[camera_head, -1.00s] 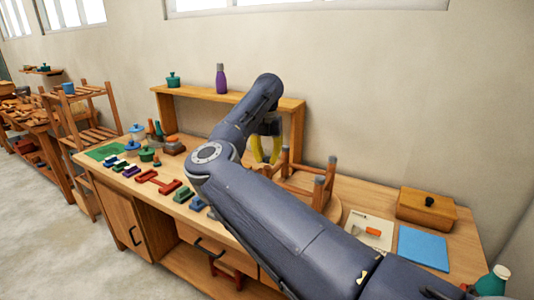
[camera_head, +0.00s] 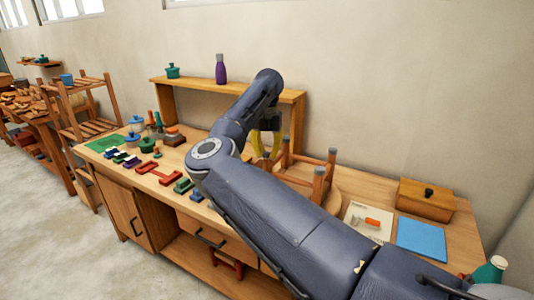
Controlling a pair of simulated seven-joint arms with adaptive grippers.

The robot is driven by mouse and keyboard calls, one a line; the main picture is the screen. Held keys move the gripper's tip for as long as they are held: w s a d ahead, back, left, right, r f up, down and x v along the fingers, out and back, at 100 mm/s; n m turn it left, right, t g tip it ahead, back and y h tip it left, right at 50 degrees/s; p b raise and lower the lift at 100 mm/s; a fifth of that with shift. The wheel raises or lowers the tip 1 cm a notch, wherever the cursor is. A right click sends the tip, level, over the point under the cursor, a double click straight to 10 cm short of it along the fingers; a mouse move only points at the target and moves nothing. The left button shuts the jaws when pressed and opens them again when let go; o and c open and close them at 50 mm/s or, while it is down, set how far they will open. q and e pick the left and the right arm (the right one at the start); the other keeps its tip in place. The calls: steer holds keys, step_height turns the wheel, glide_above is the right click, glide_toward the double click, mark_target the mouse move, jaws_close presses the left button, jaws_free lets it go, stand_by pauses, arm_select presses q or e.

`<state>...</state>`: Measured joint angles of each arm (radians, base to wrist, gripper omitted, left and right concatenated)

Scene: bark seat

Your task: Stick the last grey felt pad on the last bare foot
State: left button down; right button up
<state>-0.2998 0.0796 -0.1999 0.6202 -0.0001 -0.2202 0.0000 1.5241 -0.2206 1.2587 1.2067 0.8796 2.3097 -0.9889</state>
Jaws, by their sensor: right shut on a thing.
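A small wooden stool (camera_head: 320,188) stands legs-up on a round wooden seat at the right half of the bench. Grey tips show on its near foot (camera_head: 319,172) and right foot (camera_head: 333,152), and seemingly on the back one. The foot at the left is hidden behind my right arm and gripper. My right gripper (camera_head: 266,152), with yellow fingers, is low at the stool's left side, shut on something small. I take it for the grey felt pad, but the arm and fingers hide it. Whether it touches a foot cannot be told. My left gripper is out of view.
A white sheet (camera_head: 355,231) with an orange-ended item, a blue mat (camera_head: 421,238) and a lidded wooden box (camera_head: 426,200) lie right of the stool. A wooden shelf (camera_head: 190,88) stands behind. Several coloured tools and pots crowd the bench's left half.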

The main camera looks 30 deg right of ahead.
mark_target(267, 153)
steer(key=shift+f, duration=0.35)
stand_by(0.5)
steer(key=o, duration=1.2)
steer(key=shift+r, duration=3.45)
